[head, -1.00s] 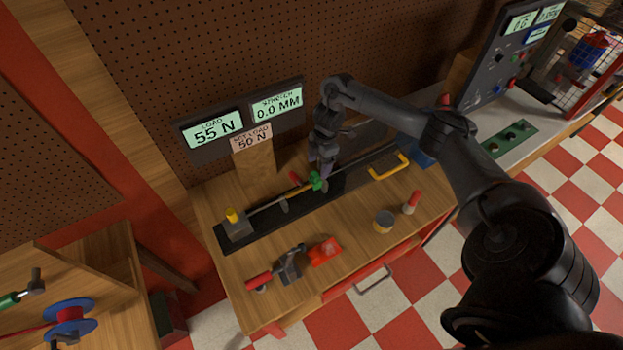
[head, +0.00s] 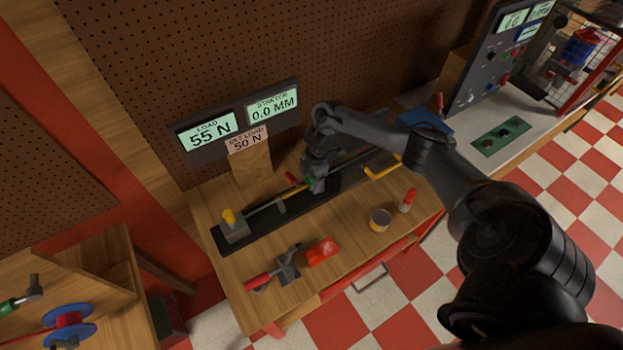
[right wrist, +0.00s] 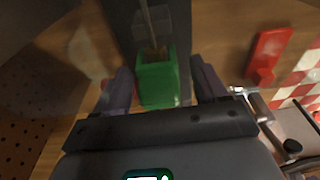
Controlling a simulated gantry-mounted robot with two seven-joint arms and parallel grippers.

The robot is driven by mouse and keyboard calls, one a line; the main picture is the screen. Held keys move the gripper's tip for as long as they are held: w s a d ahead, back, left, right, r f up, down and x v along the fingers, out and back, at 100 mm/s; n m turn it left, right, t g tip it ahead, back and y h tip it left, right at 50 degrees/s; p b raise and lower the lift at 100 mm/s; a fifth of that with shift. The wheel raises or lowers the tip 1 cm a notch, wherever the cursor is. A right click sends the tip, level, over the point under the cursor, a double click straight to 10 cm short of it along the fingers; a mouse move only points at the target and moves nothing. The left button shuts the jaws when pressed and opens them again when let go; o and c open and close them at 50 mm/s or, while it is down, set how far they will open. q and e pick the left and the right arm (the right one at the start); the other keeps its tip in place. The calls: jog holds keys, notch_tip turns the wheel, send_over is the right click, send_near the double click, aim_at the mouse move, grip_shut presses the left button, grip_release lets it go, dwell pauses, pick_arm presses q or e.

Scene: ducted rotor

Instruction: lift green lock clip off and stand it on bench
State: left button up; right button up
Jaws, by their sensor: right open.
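The green lock clip (right wrist: 157,80) is in the middle of the right wrist view, at the end of a thin rod. In the head view only a bit of its green (head: 309,181) shows beside my gripper. My right gripper (head: 318,188) is over the clip on the black rail (head: 268,221). In the right wrist view its two fingers (right wrist: 163,88) stand open on either side of the clip, with narrow gaps showing. My left gripper is not in view.
A yellow handle (head: 383,171) lies right of the gripper. A tin (head: 379,220), a red-capped tube (head: 408,201), a red block (head: 322,251) and a red-handled tool (head: 272,276) are in front. Bare bench wood (head: 335,219) lies before the rail. The display panel (head: 240,117) stands behind.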

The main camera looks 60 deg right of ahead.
jog(key=c, duration=1)
jog(key=shift+r, duration=0.1)
jog(key=shift+c, duration=0.2)
